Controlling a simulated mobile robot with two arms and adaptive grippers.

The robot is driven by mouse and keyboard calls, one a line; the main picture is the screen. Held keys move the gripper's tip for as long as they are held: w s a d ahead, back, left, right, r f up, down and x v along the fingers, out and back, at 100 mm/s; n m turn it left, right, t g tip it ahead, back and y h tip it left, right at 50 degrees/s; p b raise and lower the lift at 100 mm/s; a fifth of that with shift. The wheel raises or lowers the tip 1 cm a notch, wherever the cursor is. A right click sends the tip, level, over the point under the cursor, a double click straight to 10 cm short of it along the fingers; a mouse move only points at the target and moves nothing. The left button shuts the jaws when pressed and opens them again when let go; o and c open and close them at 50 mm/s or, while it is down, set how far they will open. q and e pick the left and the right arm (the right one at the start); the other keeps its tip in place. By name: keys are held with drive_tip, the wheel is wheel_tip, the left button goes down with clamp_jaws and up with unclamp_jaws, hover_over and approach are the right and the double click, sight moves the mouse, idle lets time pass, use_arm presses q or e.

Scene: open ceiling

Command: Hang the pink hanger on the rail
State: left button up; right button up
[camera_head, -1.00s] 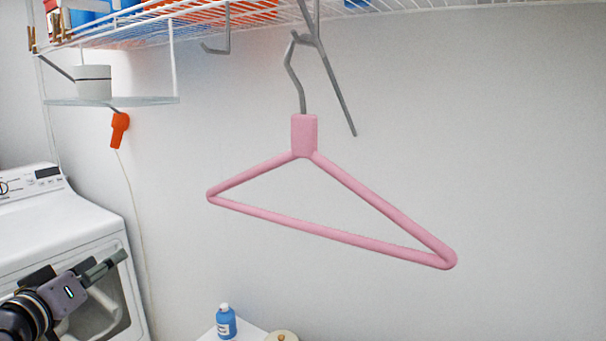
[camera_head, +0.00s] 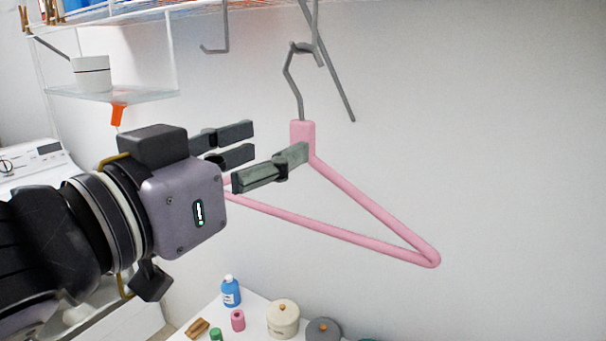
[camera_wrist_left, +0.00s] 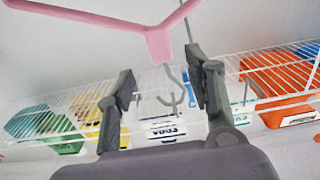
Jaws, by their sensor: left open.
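The pink hanger (camera_head: 303,131) hangs in the air before the wall, its grey hook up at a grey hook-like part below the wire shelf. A straight grey bar (camera_head: 336,82) slants down beside it; I cannot tell which part is the rail. My left gripper (camera_head: 272,148) is open at the hanger's neck, covering part of its left slope. In the left wrist view the hanger's pink neck (camera_wrist_left: 159,43) shows beyond and between the open fingers (camera_wrist_left: 160,82), with nothing gripped. My right gripper is not in view.
The wire shelf (camera_wrist_left: 75,105) holds several coloured boxes. A second grey hook (camera_head: 217,50) hangs left of the hanger. A small shelf bears a white cup (camera_head: 91,73). Below, a white table holds a blue bottle (camera_head: 230,291) and a cream jar (camera_head: 283,319). The right wall is clear.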

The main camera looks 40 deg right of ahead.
sight(298, 136)
use_arm(q)
drive_tip(key=p+x, duration=0.1)
drive_tip(key=x, duration=0.2)
drive_tip(key=shift+w+d, duration=0.1)
drive_tip(key=shift+d, duration=0.1)
drive_tip(key=shift+w+d+p, duration=0.25)
drive_tip(key=shift+d+p, duration=0.15)
drive_tip(key=shift+d, duration=0.05)
drive_tip(key=p+x, duration=0.2)
drive_tip(key=x, duration=0.1)
drive_tip(key=shift+w+d+f, duration=0.15)
drive_tip(key=shift+d, duration=0.1)
drive_tip(key=shift+w+d+f, duration=0.1)
drive_tip(key=shift+d, duration=0.35)
drive_tip(key=shift+a, duration=0.1)
drive_tip(key=shift+c, duration=1.4)
clamp_jaws()
